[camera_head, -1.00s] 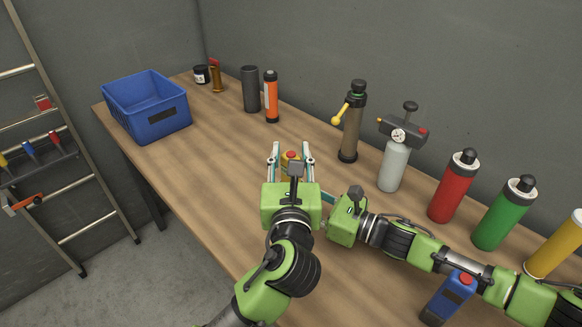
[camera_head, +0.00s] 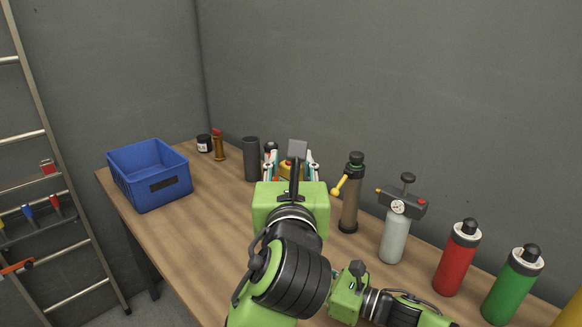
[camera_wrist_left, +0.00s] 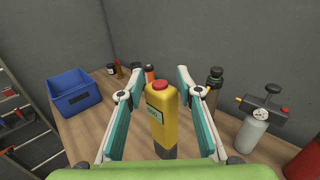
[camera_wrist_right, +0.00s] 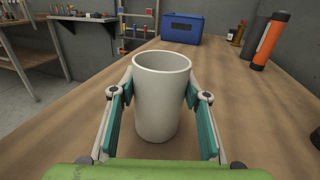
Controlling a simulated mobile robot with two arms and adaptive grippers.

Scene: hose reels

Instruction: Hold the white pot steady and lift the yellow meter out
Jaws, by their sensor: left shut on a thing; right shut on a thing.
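The yellow meter (camera_wrist_left: 161,115) has a red button on top and a dark label. It stands upright between the fingers of my left gripper (camera_wrist_left: 156,88), which is shut on it. In the head view the meter (camera_head: 286,168) is mostly hidden behind my left gripper (camera_head: 292,168), which is raised above the table. The white pot (camera_wrist_right: 160,110) is upright on the table between the fingers of my right gripper (camera_wrist_right: 160,92), which is shut on it. No meter shows in the pot's open top. My left arm hides the pot and right fingers in the head view.
A blue bin (camera_head: 150,182) stands at the far left of the wooden table. A dark cylinder (camera_head: 251,160), a brown pump with a yellow handle (camera_head: 350,195), a grey gauge bottle (camera_head: 394,238), and red (camera_head: 456,260) and green (camera_head: 512,288) bottles line the wall side.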

